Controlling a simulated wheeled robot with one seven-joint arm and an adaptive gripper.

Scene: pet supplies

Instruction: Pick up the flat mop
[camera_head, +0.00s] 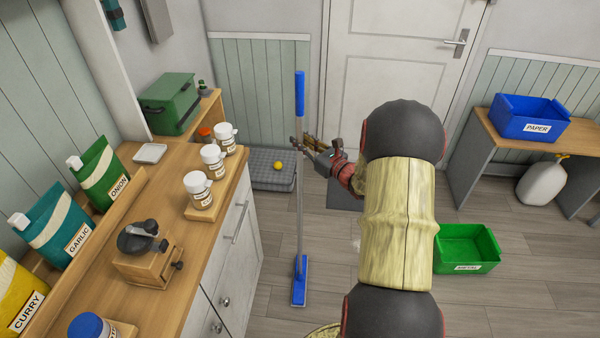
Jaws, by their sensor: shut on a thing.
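The flat mop (299,200) stands upright to the left of my arm. It has a blue grip at the top, a thin grey pole and a flat blue head low down by the cabinet. My gripper (302,147) is at the pole's upper part, below the blue grip, and is shut on it. The fingertips are small in this view. I cannot tell whether the mop head touches the floor.
A wooden counter (165,215) with white jars, a grinder and pouches stands at the left. A green bin (466,248) is on the floor at right. A blue bin (529,117) sits on a side table.

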